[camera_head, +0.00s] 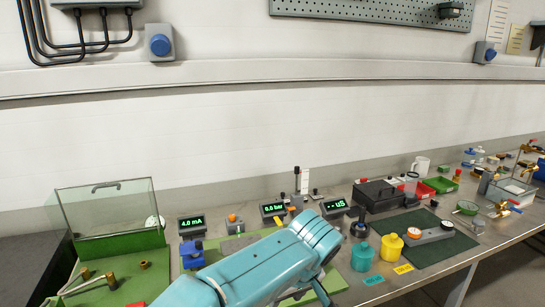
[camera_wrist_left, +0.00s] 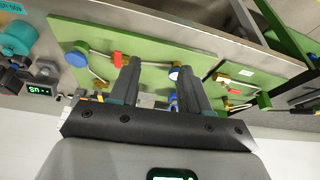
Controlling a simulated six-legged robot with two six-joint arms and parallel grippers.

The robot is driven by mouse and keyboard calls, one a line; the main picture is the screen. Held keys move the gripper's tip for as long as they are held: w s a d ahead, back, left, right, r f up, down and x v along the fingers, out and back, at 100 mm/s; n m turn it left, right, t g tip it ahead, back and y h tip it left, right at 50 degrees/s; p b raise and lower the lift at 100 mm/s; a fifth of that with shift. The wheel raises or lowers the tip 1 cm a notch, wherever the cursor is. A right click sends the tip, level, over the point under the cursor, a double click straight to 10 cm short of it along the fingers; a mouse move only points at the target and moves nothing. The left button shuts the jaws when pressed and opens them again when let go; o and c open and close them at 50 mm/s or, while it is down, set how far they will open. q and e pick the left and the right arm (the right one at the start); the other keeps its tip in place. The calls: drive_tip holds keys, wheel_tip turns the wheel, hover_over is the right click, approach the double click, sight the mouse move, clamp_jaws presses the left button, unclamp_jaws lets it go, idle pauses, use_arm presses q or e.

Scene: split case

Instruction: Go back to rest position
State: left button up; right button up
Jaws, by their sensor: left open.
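My left arm, teal (camera_head: 270,265), reaches in from the bottom of the head view over the near edge of the bench, and its jaws are hidden there behind the arm. In the left wrist view my left gripper (camera_wrist_left: 159,68) shows two dark fingers apart, with nothing held between them. The fingers lie in front of a green board (camera_wrist_left: 145,42) with brass fittings, pipes and a blue knob (camera_wrist_left: 76,58). I cannot tell whether they touch it. My right gripper is in neither view.
The bench carries a green-based clear case (camera_head: 110,212), lit meters (camera_head: 192,223), a blue valve (camera_head: 192,254), teal and yellow bottles (camera_head: 389,247), a dark mat (camera_head: 440,252) and a black box (camera_head: 378,193). A white wall stands behind. Bare bench shows at front right.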

use_arm(q)
drive_tip(key=w+a+f+n+g, duration=0.1)
drive_tip(key=a+f+g, duration=0.2)
drive_tip(key=a+f, duration=0.6)
drive_tip(key=s+a+f+g, duration=0.1)
drive_tip(key=s+a+f, duration=0.15)
drive_tip(key=f, duration=0.25)
drive_tip(key=s+a+f+n+g, duration=0.1)
drive_tip(key=s+a+f, duration=0.1)
drive_tip(key=a+f, duration=0.15)
drive_tip(key=s+a+f+g, duration=0.1)
drive_tip(key=s+a+f, duration=0.1)
drive_tip(key=f, duration=0.4)
drive_tip(key=s+d+f+m+t+h, duration=0.1)
drive_tip(key=s+f+m+h, duration=0.1)
drive_tip(key=s+f, duration=0.4)
drive_tip(key=s+d+f+m+t+h, duration=0.1)
drive_tip(key=s+f+m+h, duration=0.2)
drive_tip(key=s+f, duration=0.4)
drive_tip(key=s+h, duration=0.1)
drive_tip(key=s, duration=0.4)
drive_tip(key=shift+s+f+t, duration=0.2)
drive_tip(key=shift+s+t, duration=0.1)
